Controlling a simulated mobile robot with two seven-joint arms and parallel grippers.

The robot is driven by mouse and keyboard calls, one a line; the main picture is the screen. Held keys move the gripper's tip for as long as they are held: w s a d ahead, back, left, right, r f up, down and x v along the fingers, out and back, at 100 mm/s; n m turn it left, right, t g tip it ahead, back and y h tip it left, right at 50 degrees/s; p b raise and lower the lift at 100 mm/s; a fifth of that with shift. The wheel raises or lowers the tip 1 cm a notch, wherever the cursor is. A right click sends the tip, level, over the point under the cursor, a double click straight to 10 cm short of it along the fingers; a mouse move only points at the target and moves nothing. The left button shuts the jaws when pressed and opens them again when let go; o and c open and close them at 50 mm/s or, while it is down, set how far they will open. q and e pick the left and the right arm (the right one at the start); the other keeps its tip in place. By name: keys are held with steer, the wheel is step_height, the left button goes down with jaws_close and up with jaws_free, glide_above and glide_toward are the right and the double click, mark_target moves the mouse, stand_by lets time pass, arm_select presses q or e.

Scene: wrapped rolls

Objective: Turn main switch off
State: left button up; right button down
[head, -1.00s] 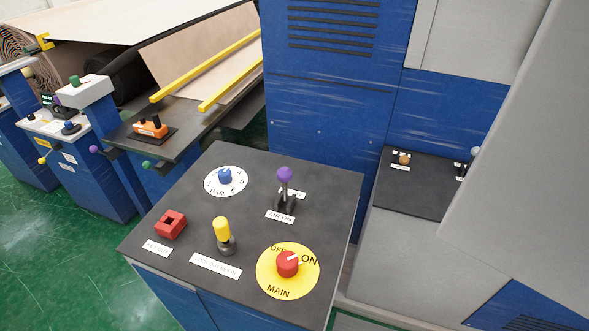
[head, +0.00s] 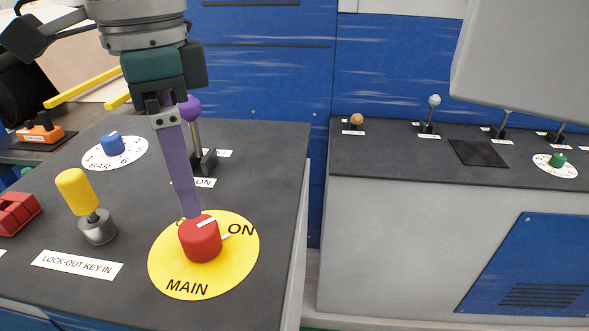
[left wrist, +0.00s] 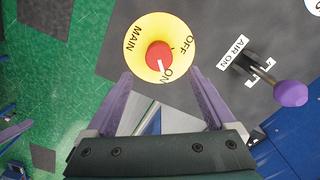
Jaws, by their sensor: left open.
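The main switch is a red knob (head: 201,240) on a yellow round plate (head: 182,285) marked MAIN, OFF and ON. It also shows in the left wrist view (left wrist: 158,54), where its white mark points toward ON. My left gripper (head: 190,212) comes down from above, with its purple fingertips close to the far side of the knob in the head view. In the left wrist view the fingers (left wrist: 160,78) are spread wide and empty, with the knob ahead, centred between them. The head view hides one finger, and the OFF label is mostly covered there. My right gripper is not in view.
A purple-topped AIR ON lever (head: 194,135) stands just behind my left fingers. A yellow lock-out key (head: 76,192), a blue BAR dial (head: 112,138) and a red switch (head: 14,212) share the dark panel. A grey cabinet with small controls stands to the right.

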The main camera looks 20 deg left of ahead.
mark_target(197, 227)
arm_select(q)
step_height(197, 227, down, 9)
steer(key=shift+s+f, duration=0.1)
steer(key=shift+c, duration=0.4)
steer(key=c, duration=1.3)
steer(key=shift+r+n+p, duration=0.3)
steer(key=shift+n+p, duration=0.4)
steer(key=shift+p, duration=0.55)
steer(key=n+p, duration=0.4)
steer(key=shift+d+p, duration=0.1)
steer(key=shift+p, duration=0.2)
steer(key=n+p, duration=0.2)
steer(key=shift+n, duration=0.4)
steer(key=n+p, duration=0.3)
steer(key=n, duration=0.2)
steer(key=shift+f+n+p, duration=0.15)
steer(key=shift+n+p, duration=0.75)
steer(key=shift+n, duration=1.5)
